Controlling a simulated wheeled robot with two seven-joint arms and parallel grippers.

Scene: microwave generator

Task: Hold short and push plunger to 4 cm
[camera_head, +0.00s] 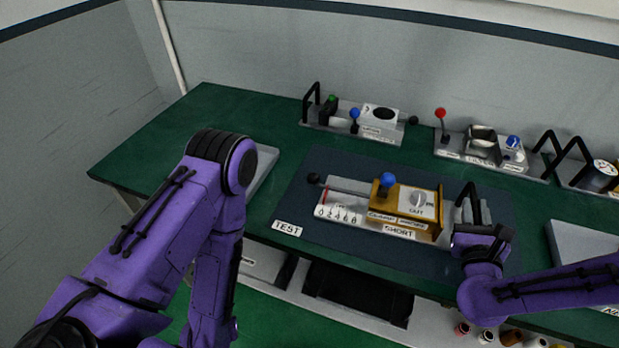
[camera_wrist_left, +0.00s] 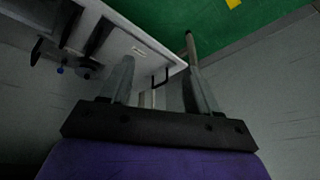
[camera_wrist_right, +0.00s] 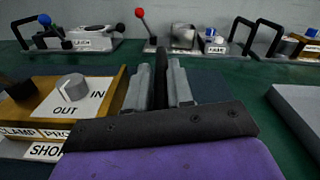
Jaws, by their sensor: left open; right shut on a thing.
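The SHORT unit, a tan block on a grey base (camera_head: 445,213), lies on the dark mat (camera_head: 300,195). Its plunger has a black knob (camera_head: 314,178) at the left on a rod beside a scale marked 0 to 8. A blue-ball lever (camera_head: 387,180) stands on the block, with a dial (camera_head: 417,200) marked IN and OUT. My right gripper (camera_wrist_right: 160,85) is shut on the black handle (camera_head: 468,187) at the unit's right end. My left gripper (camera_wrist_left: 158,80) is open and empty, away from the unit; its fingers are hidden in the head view.
Two similar units, one with a blue-ball lever (camera_head: 355,114) and one with a red-ball lever (camera_head: 440,113), stand along the back. A grey tray (camera_head: 590,243) lies at the right. Small jars sit below the front edge.

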